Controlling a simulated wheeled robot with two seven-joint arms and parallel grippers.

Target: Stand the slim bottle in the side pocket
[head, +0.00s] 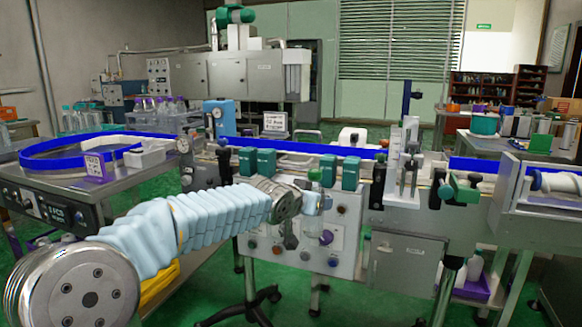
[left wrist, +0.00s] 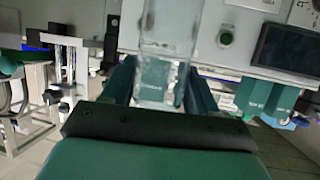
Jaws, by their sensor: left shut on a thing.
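My left gripper (head: 309,203) is in front of the machine's control panel, at the end of my pale blue sleeved arm. It is shut on a clear slim bottle (head: 313,221) with a green cap, held roughly upright. In the left wrist view the see-through bottle (left wrist: 168,45) stands between the two dark green fingers of the left gripper (left wrist: 160,88). The bottle's outline is faint against the panel. I cannot make out the side pocket for certain. My right gripper is not in view.
The control panel (head: 342,222) with buttons is just behind the bottle. A conveyor with blue rails (head: 70,149) runs across the machine, with green blocks (head: 350,173) along it. A purple tray (head: 470,290) with white bottles stands low at the right. Green floor is open below.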

